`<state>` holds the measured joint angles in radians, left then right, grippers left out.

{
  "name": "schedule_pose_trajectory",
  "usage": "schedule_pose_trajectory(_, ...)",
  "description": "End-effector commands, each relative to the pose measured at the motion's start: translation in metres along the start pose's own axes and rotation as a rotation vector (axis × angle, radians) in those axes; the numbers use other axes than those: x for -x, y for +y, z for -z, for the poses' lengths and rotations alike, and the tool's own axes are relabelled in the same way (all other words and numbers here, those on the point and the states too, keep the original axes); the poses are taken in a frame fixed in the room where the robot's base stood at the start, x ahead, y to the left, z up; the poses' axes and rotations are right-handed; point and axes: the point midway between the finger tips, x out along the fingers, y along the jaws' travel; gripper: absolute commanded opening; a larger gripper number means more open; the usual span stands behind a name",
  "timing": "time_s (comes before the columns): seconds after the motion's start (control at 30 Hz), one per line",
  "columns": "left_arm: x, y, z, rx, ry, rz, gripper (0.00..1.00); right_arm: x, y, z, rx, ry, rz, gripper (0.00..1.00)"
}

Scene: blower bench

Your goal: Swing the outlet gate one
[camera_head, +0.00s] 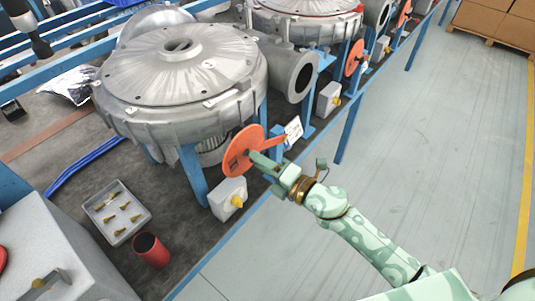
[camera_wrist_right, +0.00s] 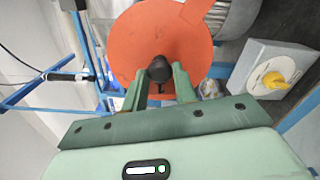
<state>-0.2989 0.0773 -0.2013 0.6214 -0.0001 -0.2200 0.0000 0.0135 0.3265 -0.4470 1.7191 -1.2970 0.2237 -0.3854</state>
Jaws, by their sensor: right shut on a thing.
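The nearest outlet gate, an orange disc (camera_head: 240,153), stands beside a blue post below the nearest blower's outlet pipe (camera_head: 288,72). The pipe's mouth looks uncovered. The disc also fills the upper middle of the right wrist view (camera_wrist_right: 150,35), with a black knob (camera_wrist_right: 159,69) on its face. My right gripper (camera_head: 260,161) is shut on this knob, one finger on each side, in front of the disc. The fingers hide part of the disc's lower edge. My left gripper is in neither view.
The grey blower (camera_head: 180,65) stands on blue legs behind the gate. A grey box with a yellow knob (camera_head: 228,199) sits just below the disc. A tray of brass parts (camera_head: 100,225) and a red cup (camera_head: 151,250) stand at lower left.

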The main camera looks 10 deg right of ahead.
Motion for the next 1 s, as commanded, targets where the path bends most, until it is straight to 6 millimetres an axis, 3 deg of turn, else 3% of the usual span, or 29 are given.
schedule_pose_trajectory(0.23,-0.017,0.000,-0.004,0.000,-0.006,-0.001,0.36,0.000,-0.015,0.013,0.093,0.001,0.000,0.00)
schedule_pose_trajectory(0.8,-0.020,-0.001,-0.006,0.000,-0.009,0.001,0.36,0.001,-0.020,0.017,0.129,0.003,0.005,0.00)
schedule_pose_trajectory(0.83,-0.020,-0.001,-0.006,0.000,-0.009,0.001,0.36,0.001,-0.021,0.017,0.129,0.003,0.005,0.31)
schedule_pose_trajectory(0.9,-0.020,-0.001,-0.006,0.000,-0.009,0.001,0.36,0.001,-0.021,0.017,0.128,0.003,0.006,0.50)
schedule_pose_trajectory(1.0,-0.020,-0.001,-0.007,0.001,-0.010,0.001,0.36,0.001,-0.020,0.017,0.128,0.002,0.004,0.50)
